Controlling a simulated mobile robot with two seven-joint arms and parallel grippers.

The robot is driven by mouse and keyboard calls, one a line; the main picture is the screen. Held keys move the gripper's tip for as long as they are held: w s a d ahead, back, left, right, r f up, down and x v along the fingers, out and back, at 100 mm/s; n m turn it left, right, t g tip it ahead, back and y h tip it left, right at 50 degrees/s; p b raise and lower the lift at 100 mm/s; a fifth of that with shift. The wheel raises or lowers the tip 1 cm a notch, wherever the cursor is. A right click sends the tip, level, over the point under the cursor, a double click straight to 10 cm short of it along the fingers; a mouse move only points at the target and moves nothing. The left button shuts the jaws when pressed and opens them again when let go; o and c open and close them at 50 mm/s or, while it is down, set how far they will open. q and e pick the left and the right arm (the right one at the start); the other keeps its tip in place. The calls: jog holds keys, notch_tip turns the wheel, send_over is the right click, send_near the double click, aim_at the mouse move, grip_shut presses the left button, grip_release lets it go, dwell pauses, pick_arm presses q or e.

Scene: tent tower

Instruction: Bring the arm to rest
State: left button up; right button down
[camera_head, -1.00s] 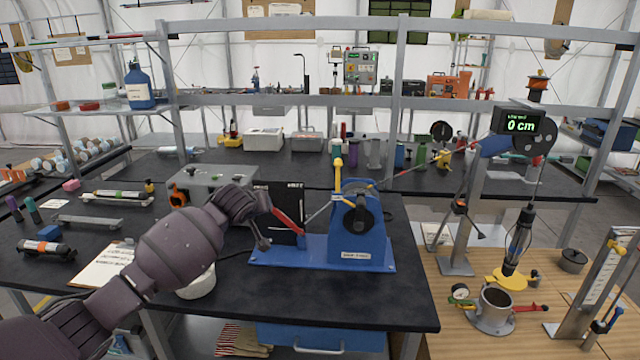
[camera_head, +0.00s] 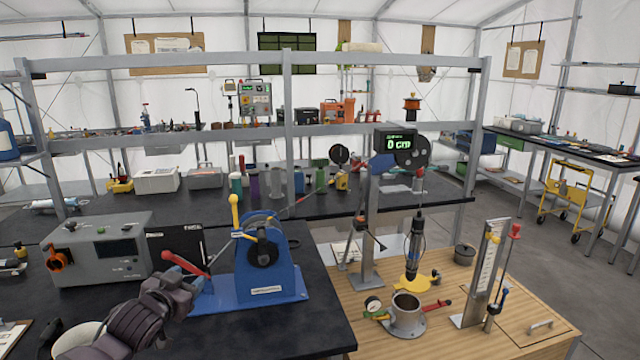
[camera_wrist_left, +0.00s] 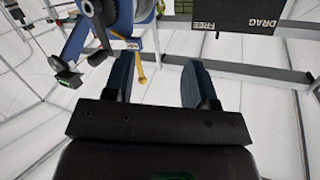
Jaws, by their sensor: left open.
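My left arm comes in from the bottom left of the head view. Its gripper (camera_head: 190,288) is in front of the blue winch (camera_head: 265,262), near the left end of its blue base plate and below the red lever (camera_head: 185,263). In the left wrist view the two blue fingers stand apart with nothing between them, so the gripper (camera_wrist_left: 160,78) is open and empty. Part of the winch (camera_wrist_left: 85,35) with its yellow-tipped handle (camera_wrist_left: 135,62) shows beyond the fingers. A black panel marked FREE and DRAG (camera_wrist_left: 222,20) is at the top. My right gripper is not in view.
A grey box with an orange knob (camera_head: 100,250) stands left of the winch on the black bench. A post with a "0 cm" display (camera_head: 397,143), a hanging cylinder (camera_head: 417,245) and a metal cup (camera_head: 407,312) are on the wooden table at right.

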pick_arm(q)
jog(key=s+f+n+g, duration=0.1)
jog(key=s+f, duration=0.7)
jog(key=s, duration=0.3)
jog(key=s+d+f+n+g+y, duration=0.1)
jog(key=s+f, duration=0.7)
jog(key=s, duration=0.4)
jog(key=s+f+n+g+y, duration=0.1)
jog(key=s+f+g, duration=0.1)
jog(key=s+f, duration=0.7)
jog(key=s, duration=0.2)
jog(key=shift+s+d+n, duration=0.15)
jog(key=shift+s+n, duration=0.15)
jog(key=shift+n, duration=0.1)
